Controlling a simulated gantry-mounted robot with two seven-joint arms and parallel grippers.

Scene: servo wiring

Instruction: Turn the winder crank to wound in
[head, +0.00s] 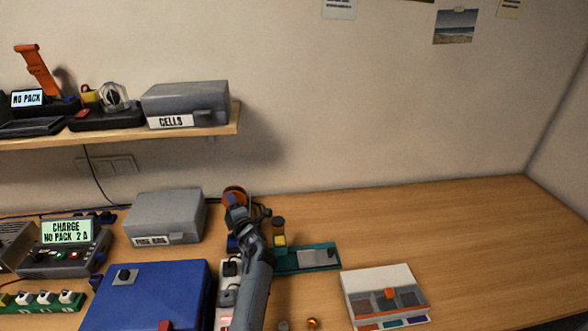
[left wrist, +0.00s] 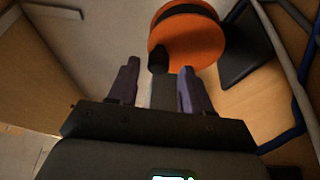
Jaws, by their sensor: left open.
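The winder is an orange round drum with a dark rim, at the back of the bench by the wall. Its orange face (left wrist: 195,40) fills the upper middle of the left wrist view, and part of the drum (head: 234,191) shows in the head view behind my gripper. A dark crank knob (left wrist: 158,59) stands out at the drum's lower left. My left gripper (left wrist: 156,78) is open, with the knob just beyond and between its fingertips. I cannot tell whether they touch. In the head view my left gripper (head: 237,212) hides most of the winder. My right gripper is out of view.
A grey fuse box (head: 166,217) and a blue case (head: 150,294) stand left of my arm. A green tray (head: 290,266) and a white-lidded box (head: 377,282) lie to its right. Blue cable (left wrist: 281,138) runs beside the winder. The right bench is clear.

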